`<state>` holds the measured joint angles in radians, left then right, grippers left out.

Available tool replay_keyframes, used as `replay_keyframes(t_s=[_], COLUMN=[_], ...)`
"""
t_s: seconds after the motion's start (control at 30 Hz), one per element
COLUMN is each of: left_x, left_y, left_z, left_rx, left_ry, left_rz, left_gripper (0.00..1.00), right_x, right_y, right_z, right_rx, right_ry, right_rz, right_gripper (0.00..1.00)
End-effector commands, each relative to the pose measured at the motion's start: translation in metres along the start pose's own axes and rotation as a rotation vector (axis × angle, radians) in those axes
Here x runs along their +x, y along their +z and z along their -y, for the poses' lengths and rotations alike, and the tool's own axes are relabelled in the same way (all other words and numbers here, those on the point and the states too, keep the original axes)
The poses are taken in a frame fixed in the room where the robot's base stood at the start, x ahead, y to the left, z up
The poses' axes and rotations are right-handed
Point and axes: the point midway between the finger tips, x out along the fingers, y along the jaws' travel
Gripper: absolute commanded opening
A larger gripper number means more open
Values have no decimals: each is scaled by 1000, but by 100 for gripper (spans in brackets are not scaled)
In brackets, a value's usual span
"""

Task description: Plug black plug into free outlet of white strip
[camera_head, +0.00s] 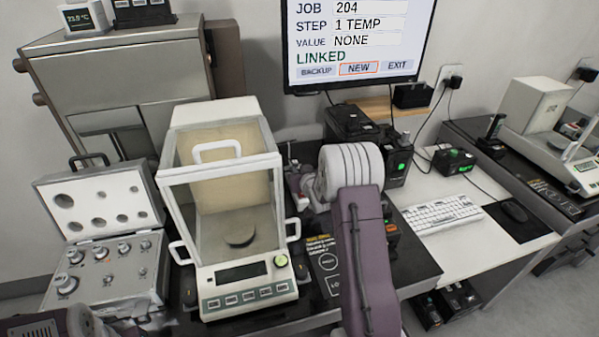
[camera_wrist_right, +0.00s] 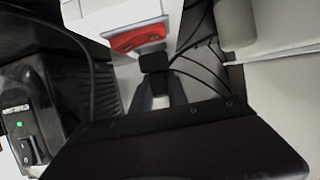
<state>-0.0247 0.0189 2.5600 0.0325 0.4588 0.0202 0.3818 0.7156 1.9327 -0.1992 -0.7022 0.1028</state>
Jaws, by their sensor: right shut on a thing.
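In the right wrist view a small black block (camera_wrist_right: 153,62), which looks like the black plug, sits between the fingertips of my right gripper (camera_wrist_right: 156,84). The gripper is shut on it. Just beyond it is the end of a white box-like body (camera_wrist_right: 115,14) with a red part (camera_wrist_right: 138,38), possibly the white strip. The plug is close to the red part; I cannot tell if they touch. No free outlet can be made out. In the head view my right gripper (camera_head: 299,190) is beside the balance, mostly hidden by its wrist. Part of my left arm shows at the bottom left; its jaws are unclear.
A glass-fronted balance (camera_head: 245,292) stands left of my right gripper. An open weight case (camera_head: 105,270) is further left. Black devices with green lights (camera_head: 398,160) and cables lie behind.

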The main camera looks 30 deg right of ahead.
Motion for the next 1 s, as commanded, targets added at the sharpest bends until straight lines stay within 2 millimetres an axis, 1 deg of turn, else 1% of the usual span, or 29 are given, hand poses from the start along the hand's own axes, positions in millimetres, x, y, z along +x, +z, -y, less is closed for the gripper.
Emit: replay_keyframes(t_s=[0.57, 1.0], left_x=[2, 12], left_y=[0, 1], left_z=[0, 0], left_rx=[0, 0], left_ry=[0, 0], left_rz=[0, 0], left_gripper=[36, 36], right_x=[0, 4], right_y=[0, 10], right_z=[0, 0], right_rx=[0, 0], right_ry=[0, 0], right_rz=[0, 0], right_gripper=[0, 0])
